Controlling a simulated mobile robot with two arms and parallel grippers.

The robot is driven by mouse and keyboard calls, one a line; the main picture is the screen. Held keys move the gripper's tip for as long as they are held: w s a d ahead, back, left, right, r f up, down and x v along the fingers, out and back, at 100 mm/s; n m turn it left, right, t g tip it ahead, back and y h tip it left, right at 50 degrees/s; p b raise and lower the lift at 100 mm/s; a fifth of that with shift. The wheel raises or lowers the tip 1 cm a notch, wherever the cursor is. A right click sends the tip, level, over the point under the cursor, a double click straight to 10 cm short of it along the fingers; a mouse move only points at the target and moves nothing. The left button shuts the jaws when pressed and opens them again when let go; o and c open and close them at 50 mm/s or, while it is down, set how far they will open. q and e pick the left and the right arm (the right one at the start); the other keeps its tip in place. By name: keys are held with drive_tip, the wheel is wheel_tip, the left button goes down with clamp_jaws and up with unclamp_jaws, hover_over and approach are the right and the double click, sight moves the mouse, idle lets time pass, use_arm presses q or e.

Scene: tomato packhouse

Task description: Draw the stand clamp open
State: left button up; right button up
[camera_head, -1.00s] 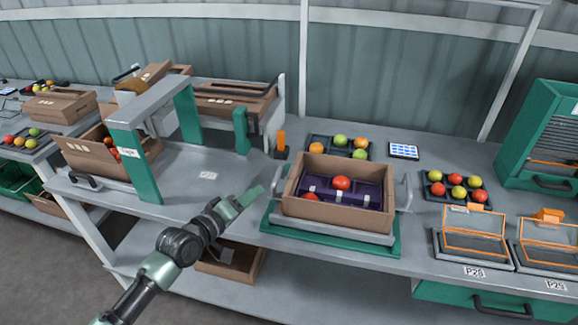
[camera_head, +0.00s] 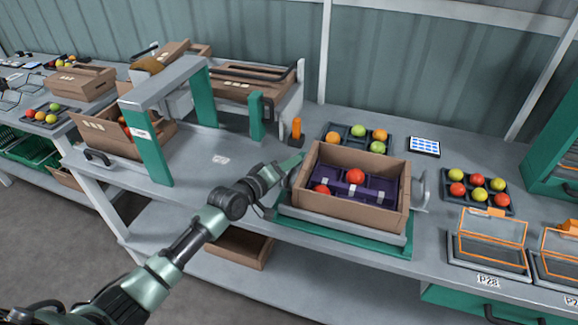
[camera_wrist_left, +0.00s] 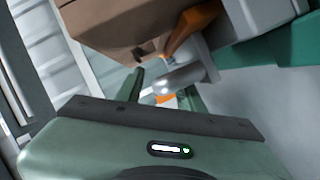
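The green and grey stand (camera_head: 345,234) carries an open cardboard box (camera_head: 352,207) holding a purple insert and red tomatoes. A grey clamp bar (camera_head: 421,190) stands at the box's right side. The clamp part at its left side is mostly hidden behind my left gripper (camera_head: 288,166). In the left wrist view my left gripper (camera_wrist_left: 163,92) has its two green fingers apart, with the rounded end of a grey bar (camera_wrist_left: 180,80) close to them. I cannot tell whether they touch it. The box (camera_wrist_left: 130,25) is just beyond. My right gripper is not in view.
An orange upright piece (camera_head: 296,130) stands behind my left gripper. Trays of tomatoes (camera_head: 357,138) and (camera_head: 478,190), a tablet (camera_head: 425,146) and orange-framed scales (camera_head: 490,240) share the bench. A green-legged arch (camera_head: 150,150) stands left. Bare bench lies between arch and stand.

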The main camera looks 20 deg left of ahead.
use_arm(q)
clamp_jaws()
idle(1.4)
